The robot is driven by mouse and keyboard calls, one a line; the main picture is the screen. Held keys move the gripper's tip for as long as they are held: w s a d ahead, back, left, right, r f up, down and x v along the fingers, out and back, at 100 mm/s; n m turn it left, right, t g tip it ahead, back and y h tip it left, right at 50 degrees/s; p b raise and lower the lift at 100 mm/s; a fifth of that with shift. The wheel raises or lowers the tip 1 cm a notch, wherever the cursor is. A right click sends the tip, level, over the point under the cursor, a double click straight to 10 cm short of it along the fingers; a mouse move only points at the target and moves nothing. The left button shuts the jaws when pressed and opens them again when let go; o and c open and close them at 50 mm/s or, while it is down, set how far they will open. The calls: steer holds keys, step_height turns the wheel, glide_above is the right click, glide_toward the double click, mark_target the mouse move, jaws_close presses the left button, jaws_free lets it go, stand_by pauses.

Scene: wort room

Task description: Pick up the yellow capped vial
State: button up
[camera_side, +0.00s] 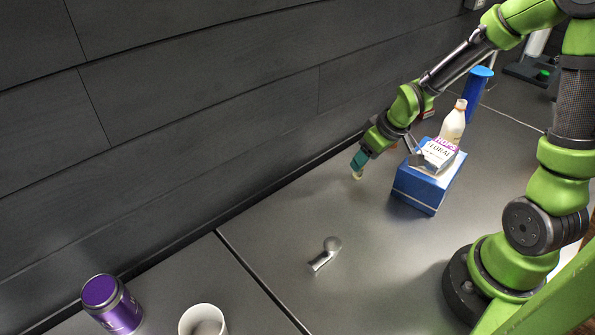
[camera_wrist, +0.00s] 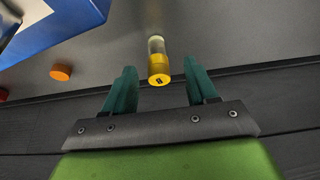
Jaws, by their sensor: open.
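The yellow capped vial (camera_wrist: 158,66) shows in the wrist view, its yellow cap toward my gripper and its clear, pale end pointing away. It lies between and a little beyond the tips of my gripper's teal fingers (camera_wrist: 158,78). The fingers are open and apart from the vial on both sides. In the side view my gripper (camera_side: 359,163) points down close above the table near the wall, and a small pale bit of the vial (camera_side: 357,176) shows just under it. Most of the vial is hidden there by the fingers.
A blue box (camera_side: 418,188) with a white carton (camera_side: 437,152) on it stands right of my gripper. A white bottle (camera_side: 453,122) and a blue-capped container (camera_side: 477,92) stand behind. An orange cap (camera_wrist: 61,72) lies nearby. The dark wall is close. A metal piece (camera_side: 326,254) lies on open table.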

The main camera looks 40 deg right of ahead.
steer(key=shift+w+x, duration=0.2)
steer(key=shift+x, duration=2.2)
steer(key=shift+d+r, duration=0.1)
steer(key=shift+d, duration=0.05)
steer(key=c, duration=1)
